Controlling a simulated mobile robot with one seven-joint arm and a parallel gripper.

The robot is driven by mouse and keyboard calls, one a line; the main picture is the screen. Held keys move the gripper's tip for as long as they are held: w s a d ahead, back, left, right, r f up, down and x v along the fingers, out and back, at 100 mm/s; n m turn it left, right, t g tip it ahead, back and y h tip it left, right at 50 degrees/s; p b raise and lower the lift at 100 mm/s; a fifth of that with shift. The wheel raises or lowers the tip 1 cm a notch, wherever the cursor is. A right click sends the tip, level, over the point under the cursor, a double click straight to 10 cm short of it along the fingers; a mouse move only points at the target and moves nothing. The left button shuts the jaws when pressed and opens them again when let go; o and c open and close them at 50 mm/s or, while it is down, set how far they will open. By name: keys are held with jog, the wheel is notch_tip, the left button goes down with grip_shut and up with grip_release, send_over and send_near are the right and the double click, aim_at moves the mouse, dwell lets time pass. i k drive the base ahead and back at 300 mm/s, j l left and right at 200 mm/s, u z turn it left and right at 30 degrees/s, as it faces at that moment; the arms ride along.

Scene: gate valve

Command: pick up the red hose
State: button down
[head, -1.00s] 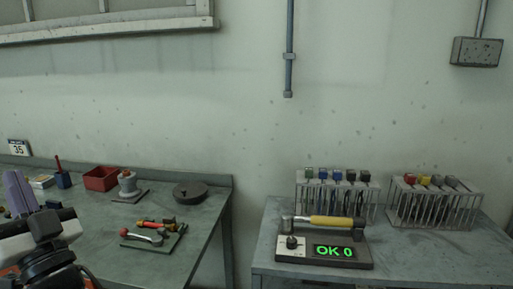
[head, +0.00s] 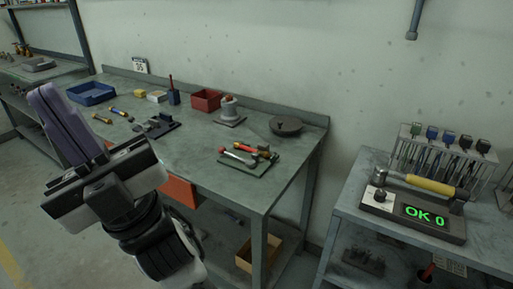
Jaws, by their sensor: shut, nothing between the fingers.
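A small dark green mat (head: 258,168) lies near the right front of the long workbench. On it are a short pale piece with a red end (head: 238,157) and a red-and-yellow piece (head: 257,151) lying close together. They look like short hoses, but they are too small to tell which is the red hose. My gripper (head: 43,95) is at the left of the view, its purple fingers shut and empty, pointing up and left. It is well apart from the mat. The fingers and my arm hide part of the bench's left front.
On the workbench (head: 200,145) stand a red bin (head: 206,100), a grey flanged part (head: 229,112), a dark round disc (head: 286,125) and a blue tray (head: 91,94). A second table with a tester (head: 418,216) stands right, beyond a gap. Floor is open at lower left.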

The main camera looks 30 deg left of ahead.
aim_at(265, 155)
jog(key=j+z, duration=0.2)
jog(key=j, duration=2.9)
jog(key=i, duration=0.5)
